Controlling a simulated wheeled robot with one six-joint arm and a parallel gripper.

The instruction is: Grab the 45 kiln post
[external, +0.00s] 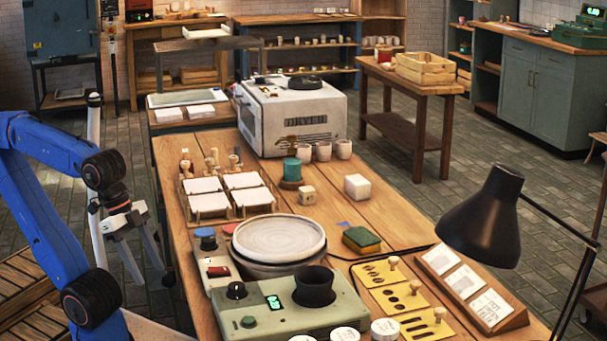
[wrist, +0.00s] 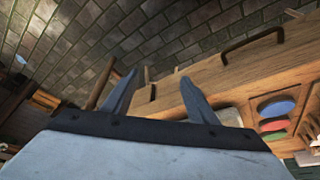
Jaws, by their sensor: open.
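No marking that reads 45 is legible in either view, so I cannot tell for sure which thing is the 45 kiln post. A small pale block (external: 307,195) with a faint mark stands mid-table, and a larger white block (external: 357,187) lies to its right. My gripper (external: 150,272) hangs off the left side of the workbench, well apart from both blocks. Its fingers also show in the wrist view (wrist: 158,80), spread apart with nothing between them.
The wooden workbench (external: 385,215) holds a round plate on a wheel (external: 279,238), a white dryer (external: 292,115), tile racks (external: 210,205) and a green control box (external: 290,312). A black lamp (external: 487,220) leans over the right edge. The wrist view shows the bench side with a handle (wrist: 252,40).

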